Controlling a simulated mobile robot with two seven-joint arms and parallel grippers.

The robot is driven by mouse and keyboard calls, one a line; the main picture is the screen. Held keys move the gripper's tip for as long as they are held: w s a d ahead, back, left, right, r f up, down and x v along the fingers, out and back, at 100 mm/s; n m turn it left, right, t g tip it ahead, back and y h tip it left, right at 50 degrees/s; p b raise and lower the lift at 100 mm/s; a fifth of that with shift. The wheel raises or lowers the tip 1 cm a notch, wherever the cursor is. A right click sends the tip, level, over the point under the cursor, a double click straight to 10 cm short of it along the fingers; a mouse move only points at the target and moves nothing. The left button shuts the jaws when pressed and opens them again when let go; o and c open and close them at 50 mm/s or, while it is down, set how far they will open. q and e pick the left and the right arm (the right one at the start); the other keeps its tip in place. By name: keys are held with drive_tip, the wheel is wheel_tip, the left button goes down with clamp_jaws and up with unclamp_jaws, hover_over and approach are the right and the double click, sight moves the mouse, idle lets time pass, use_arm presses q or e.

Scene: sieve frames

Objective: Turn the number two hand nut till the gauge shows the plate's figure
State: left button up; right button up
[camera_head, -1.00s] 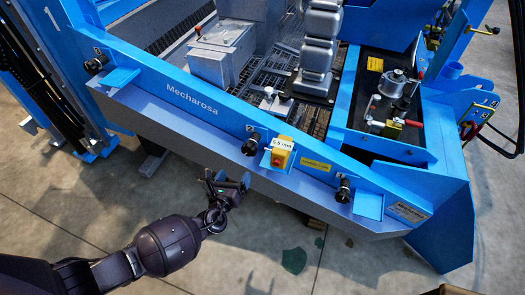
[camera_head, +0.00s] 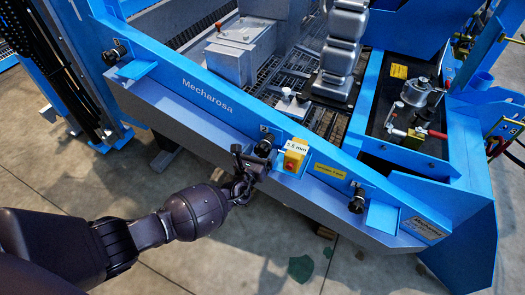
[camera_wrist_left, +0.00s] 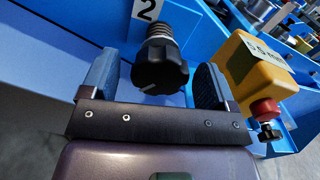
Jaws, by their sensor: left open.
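The number two hand nut (camera_wrist_left: 160,68) is a black knob on a threaded stud, under a plate marked 2 (camera_wrist_left: 147,8). In the head view the nut (camera_head: 264,147) sits on the blue beam. My left gripper (camera_head: 250,160) is in front of it, open, with one finger on each side of the nut in the left wrist view (camera_wrist_left: 157,85); gaps show between fingers and knob. My right gripper is out of view.
The gauge box (camera_wrist_left: 258,70) with a red button (camera_wrist_left: 264,107) stands close to the right finger. Other hand nuts sit along the beam at the left (camera_head: 115,53) and right (camera_head: 357,200). Open concrete floor lies in front of the beam.

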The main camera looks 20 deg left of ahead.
use_arm(q)
drive_tip(key=shift+w, duration=0.45)
drive_tip(key=c, duration=0.9)
drive_tip(key=shift+m, duration=0.4)
